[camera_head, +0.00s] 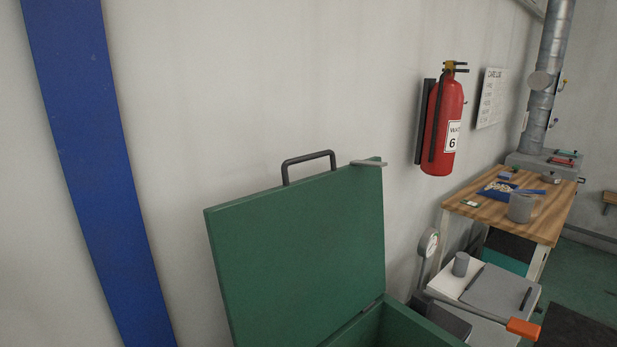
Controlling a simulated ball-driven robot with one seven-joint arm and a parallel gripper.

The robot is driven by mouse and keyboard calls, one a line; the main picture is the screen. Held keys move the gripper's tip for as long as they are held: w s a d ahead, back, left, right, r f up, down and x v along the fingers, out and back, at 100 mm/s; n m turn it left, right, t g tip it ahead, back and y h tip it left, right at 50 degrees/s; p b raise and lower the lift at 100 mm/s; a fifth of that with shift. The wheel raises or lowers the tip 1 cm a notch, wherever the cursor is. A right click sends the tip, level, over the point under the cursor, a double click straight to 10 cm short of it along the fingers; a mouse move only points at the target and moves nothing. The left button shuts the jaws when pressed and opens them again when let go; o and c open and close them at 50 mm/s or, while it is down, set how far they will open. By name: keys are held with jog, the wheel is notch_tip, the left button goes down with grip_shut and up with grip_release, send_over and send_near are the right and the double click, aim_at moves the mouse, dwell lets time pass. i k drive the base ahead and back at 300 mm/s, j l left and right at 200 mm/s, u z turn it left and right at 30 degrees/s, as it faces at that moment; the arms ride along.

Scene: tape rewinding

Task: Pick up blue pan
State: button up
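A flat blue thing (497,190), which may be the blue pan, lies on the wooden table (552,215) at the right. Pale bits show on it, and a thin blue part reaches toward the right behind a grey cup. It is small in the picture, so its exact shape is hard to tell. My gripper is not in view.
A green box with its lid (300,260) raised stands in front, against the wall. A grey cup (521,207) stands beside the blue thing. A low grey surface, a lever with an orange grip (523,328) and a dial (429,243) are nearer. A red extinguisher (440,135) hangs above.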

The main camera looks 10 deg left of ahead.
aim_at(512, 190)
jog(key=i+l+z, duration=0.75)
jog(key=z, duration=0.15)
jog(key=i+l+z, duration=0.25)
jog(key=i, duration=0.55)
jog(key=i+z, duration=0.3)
jog(key=i, duration=0.55)
jog(key=i+l+u, duration=0.1)
jog(key=i+u, duration=0.35)
jog(key=i+l+u, duration=0.45)
jog(key=i, duration=0.15)
jog(key=i+l+u, duration=0.4)
jog(key=i+j, duration=0.05)
jog(key=i, duration=0.05)
